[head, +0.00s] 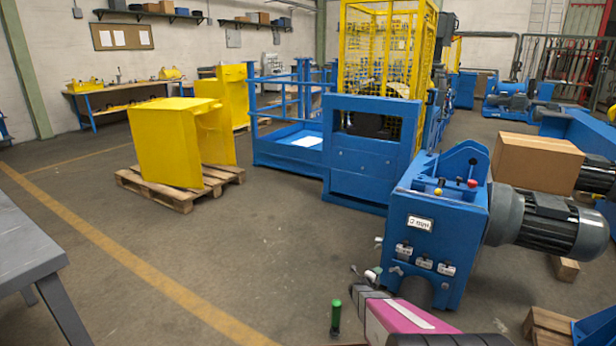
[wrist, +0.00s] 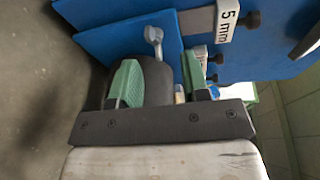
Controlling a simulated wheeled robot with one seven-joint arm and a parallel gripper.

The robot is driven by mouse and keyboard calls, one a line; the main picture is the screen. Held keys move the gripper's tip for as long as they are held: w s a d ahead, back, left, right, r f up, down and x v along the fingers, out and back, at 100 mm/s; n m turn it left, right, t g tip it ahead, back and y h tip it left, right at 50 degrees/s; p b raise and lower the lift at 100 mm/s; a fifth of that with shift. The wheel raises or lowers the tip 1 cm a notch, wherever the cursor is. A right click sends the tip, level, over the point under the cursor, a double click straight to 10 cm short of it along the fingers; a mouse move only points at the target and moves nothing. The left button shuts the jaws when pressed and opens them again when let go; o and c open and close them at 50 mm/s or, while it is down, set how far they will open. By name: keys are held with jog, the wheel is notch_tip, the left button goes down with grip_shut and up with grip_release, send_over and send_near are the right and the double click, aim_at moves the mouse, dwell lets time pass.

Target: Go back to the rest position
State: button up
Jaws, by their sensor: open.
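My gripper (wrist: 160,84) shows in the wrist view with two green-padded fingers apart. A dark rounded part (wrist: 155,78) lies behind and between them; I cannot tell whether they touch it. Nothing is clearly held. My pink and grey arm end (head: 400,318) shows at the bottom of the head view, low in front of the blue drive housing (head: 432,250). In the wrist view, the blue housing (wrist: 130,45) is close ahead, with a grey metal lever or bolt (wrist: 154,36) and a white "5 mm" label (wrist: 228,20).
A grey motor (head: 555,225) and cardboard box (head: 535,162) are right of the housing. A grey table (head: 25,245) is at left, a pallet (head: 180,195) with yellow guards beyond. The floor between is clear.

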jog(key=s+a+r+n+y, duration=0.4)
jog(key=a+r+n+y, duration=0.2)
jog(key=a+r+n, duration=0.25)
jog(key=s+a+r+n+y, duration=0.3)
jog(key=a+r+n+y, duration=0.45)
jog(key=a+r, duration=0.25)
jog(key=s+a+r+n+g, duration=0.1)
jog(key=s+r+n+g, duration=0.2)
jog(key=s, duration=0.6)
jog(key=s+a+r+n+g+h, duration=0.1)
jog(key=s+r+n+g, duration=0.3)
jog(key=s, duration=0.5)
jog(key=s+a+r+n+g, duration=0.1)
jog(key=s+r+n+g, duration=0.3)
jog(key=s, duration=0.5)
jog(key=shift+s+a+r+n, duration=0.25)
jog(key=shift+s+r+n, duration=0.15)
jog(key=shift+r+n, duration=0.35)
